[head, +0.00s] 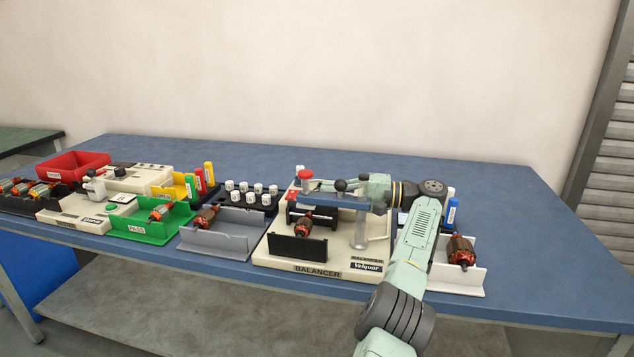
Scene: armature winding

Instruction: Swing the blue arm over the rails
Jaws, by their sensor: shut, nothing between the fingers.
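The cream balancer (277,258) stands near the table's front edge, right of the middle. Its blue arm (330,200) reaches left from a grey post (361,232) and, in this view, lies across the dark rails (297,210). A black knob (340,185) stands up from the blue arm. An armature (304,226) with a red-brown winding sits at the rails, behind a black plate (297,249). My gripper (351,186) is shut and empty, coming from the right at the knob. I cannot tell whether it touches the knob or the arm.
A red button (305,174) stands at the balancer's back left. A grey tray (225,245) with an armature is to the left, a green tray (180,222) further left. A white tray (470,285) with an armature is right of my arm. The table's right end is clear.

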